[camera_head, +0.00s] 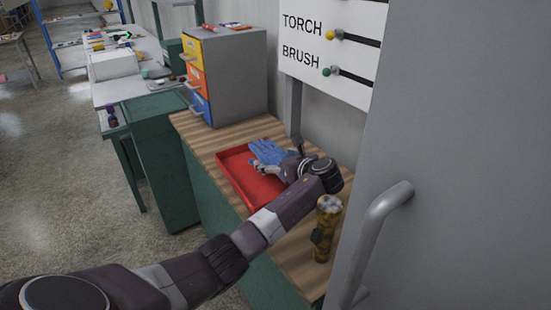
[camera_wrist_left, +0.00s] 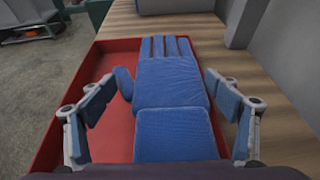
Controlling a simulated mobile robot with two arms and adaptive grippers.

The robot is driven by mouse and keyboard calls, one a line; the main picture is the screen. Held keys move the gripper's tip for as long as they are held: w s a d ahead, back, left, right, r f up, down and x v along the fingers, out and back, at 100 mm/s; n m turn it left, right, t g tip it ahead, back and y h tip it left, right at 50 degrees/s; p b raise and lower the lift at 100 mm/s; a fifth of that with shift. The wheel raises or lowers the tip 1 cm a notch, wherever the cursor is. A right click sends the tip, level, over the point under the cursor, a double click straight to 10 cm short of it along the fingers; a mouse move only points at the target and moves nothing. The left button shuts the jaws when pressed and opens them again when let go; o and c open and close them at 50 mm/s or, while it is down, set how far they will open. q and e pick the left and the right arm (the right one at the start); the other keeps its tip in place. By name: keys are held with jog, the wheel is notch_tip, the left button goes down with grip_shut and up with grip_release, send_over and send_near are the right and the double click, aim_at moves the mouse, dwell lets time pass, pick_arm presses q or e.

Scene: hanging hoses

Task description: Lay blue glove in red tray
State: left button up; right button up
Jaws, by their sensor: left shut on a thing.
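The blue glove (camera_head: 268,151) is at the red tray (camera_head: 236,168), with its fingers pointing to the tray's far end. In the left wrist view the glove (camera_wrist_left: 172,85) lies flat, palm and fingers spread out, over the right part of the tray (camera_wrist_left: 110,135). It hides much of the tray's right side. My left gripper (camera_head: 262,168) is over the tray, shut on the glove, with one finger on each side of it in the wrist view (camera_wrist_left: 160,118). I cannot tell whether the glove touches the tray floor. My right gripper is not in view.
The tray is on a wooden bench top (camera_head: 203,135). A drawer cabinet (camera_head: 240,80) stands behind it. A yellowish torch-like cylinder (camera_head: 325,232) stands upright near my arm. A white labelled board (camera_head: 325,50) is above, and a grey door with a handle (camera_head: 375,235) is at the right.

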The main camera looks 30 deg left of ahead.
pick_arm(q)
jog(key=o, duration=1.2)
jog(key=shift+c, duration=0.2)
jog(key=shift+r, duration=0.15)
notch_tip(320, 180, up, 10)
jog(key=shift+f, duration=0.2)
